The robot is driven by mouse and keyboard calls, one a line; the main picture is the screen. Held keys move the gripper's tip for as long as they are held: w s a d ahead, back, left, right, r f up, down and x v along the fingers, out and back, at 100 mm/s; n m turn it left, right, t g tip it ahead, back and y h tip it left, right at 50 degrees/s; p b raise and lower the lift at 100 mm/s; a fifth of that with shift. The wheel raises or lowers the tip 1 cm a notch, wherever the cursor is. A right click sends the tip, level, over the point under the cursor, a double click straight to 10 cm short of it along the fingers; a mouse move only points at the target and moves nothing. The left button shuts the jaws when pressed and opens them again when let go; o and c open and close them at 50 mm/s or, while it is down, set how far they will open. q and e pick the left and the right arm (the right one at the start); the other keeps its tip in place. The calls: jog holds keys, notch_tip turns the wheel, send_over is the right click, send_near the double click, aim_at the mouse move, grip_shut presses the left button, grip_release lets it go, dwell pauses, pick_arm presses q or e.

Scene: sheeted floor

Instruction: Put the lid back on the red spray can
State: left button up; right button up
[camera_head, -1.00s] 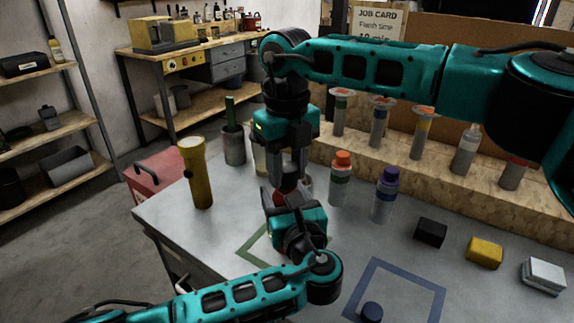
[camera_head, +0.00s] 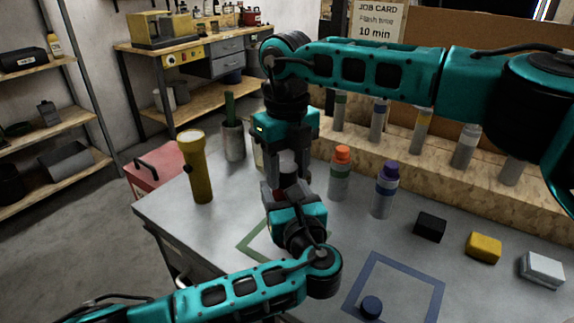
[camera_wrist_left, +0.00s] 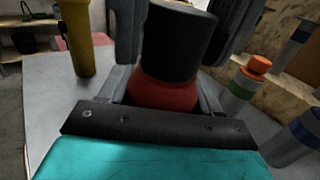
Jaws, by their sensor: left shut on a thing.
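My left gripper (camera_head: 287,190) is shut on the red spray can (camera_wrist_left: 165,95), whose rounded red top shows between its fingers in the left wrist view. A black lid (camera_wrist_left: 180,40) stands upright directly above the red top and seems to meet it; whether it is fully seated I cannot tell. My right gripper (camera_head: 289,167) comes straight down from above. Its fingers lie on both sides of the lid and appear shut on it. The can's lower body is hidden by my left gripper.
An orange-capped can (camera_head: 340,175) and a purple-capped can (camera_head: 385,190) stand close on the right. A yellow torch (camera_head: 197,170) stands at the left. A blue cap (camera_head: 371,307) sits in a blue outline. Black, yellow and white blocks lie at the right.

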jog(key=o, duration=0.3)
notch_tip(320, 180, up, 12)
dwell(0.6)
pick_arm(q)
jog(key=o, duration=1.6)
jog(key=shift+c, duration=0.2)
